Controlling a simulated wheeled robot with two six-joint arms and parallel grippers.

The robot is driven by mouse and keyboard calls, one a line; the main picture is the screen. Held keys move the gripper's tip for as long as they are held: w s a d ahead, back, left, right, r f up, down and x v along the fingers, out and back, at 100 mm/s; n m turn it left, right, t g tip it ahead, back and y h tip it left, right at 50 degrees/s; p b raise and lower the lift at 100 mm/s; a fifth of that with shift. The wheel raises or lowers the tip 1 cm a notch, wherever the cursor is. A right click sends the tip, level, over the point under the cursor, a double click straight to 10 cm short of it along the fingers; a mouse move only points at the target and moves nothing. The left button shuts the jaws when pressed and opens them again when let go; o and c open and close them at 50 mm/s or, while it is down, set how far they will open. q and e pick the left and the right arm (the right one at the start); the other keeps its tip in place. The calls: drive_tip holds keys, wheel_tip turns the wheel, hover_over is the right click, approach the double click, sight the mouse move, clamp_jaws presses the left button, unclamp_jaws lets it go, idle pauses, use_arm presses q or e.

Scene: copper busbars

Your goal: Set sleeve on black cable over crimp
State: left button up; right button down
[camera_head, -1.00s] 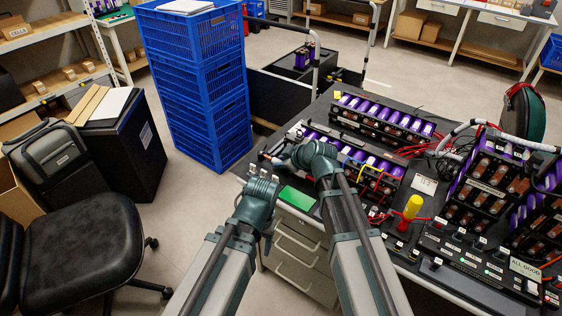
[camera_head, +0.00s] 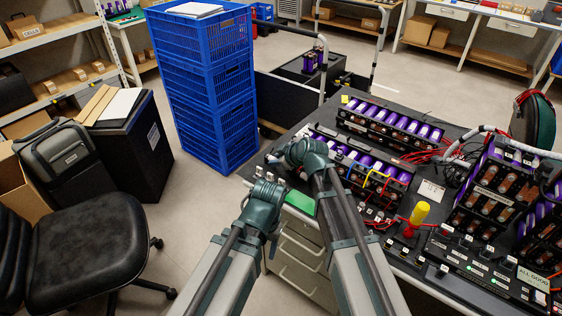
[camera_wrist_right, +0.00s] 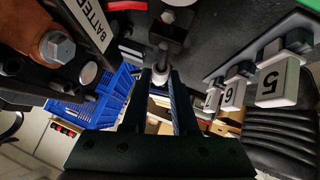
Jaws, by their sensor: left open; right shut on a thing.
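My right gripper (camera_wrist_right: 160,88) is shut on a small pale sleeve (camera_wrist_right: 160,77) in the right wrist view. A dark cable or stud end (camera_wrist_right: 162,54) rises out of the sleeve toward a dark fitting above. I cannot tell whether the sleeve sits around the crimp. In the head view the right gripper (camera_head: 275,160) is at the bench's left corner, and the sleeve is too small to make out there. My left gripper (camera_head: 270,175) is open and empty, just below the right one, off the bench edge.
Battery packs with purple cells (camera_head: 390,122) stand on the dark bench. Tagged blocks (camera_wrist_right: 278,82) and a copper part with a bolt (camera_wrist_right: 58,46) flank the right gripper. A green block (camera_head: 302,202) lies at the bench edge. Blue crates (camera_head: 210,100) stand left.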

drive_tip(key=c, duration=0.7)
unclamp_jaws()
drive_tip(key=shift+w+a, duration=0.1)
drive_tip(key=shift+a, duration=0.05)
drive_tip(key=shift+p+v, duration=4.65)
drive_tip(key=shift+v, duration=2.3)
drive_tip(key=s+d+m+g+h+p, duration=0.1)
drive_tip(key=s+m+g+h+p, duration=0.1)
drive_tip(key=s, duration=0.5)
drive_tip(key=s+d+m+g+h+p, duration=0.1)
drive_tip(key=s+m+g+h+p, duration=0.1)
drive_tip(key=s, duration=0.4)
drive_tip(key=s+d+m+g+h+p, duration=0.1)
drive_tip(key=s+m+g+h+p, duration=0.2)
drive_tip(key=s, duration=0.4)
drive_tip(key=shift+s+r+m+g+p, duration=0.3)
drive_tip(key=shift+m+g, duration=0.2)
drive_tip(key=shift+m, duration=0.3)
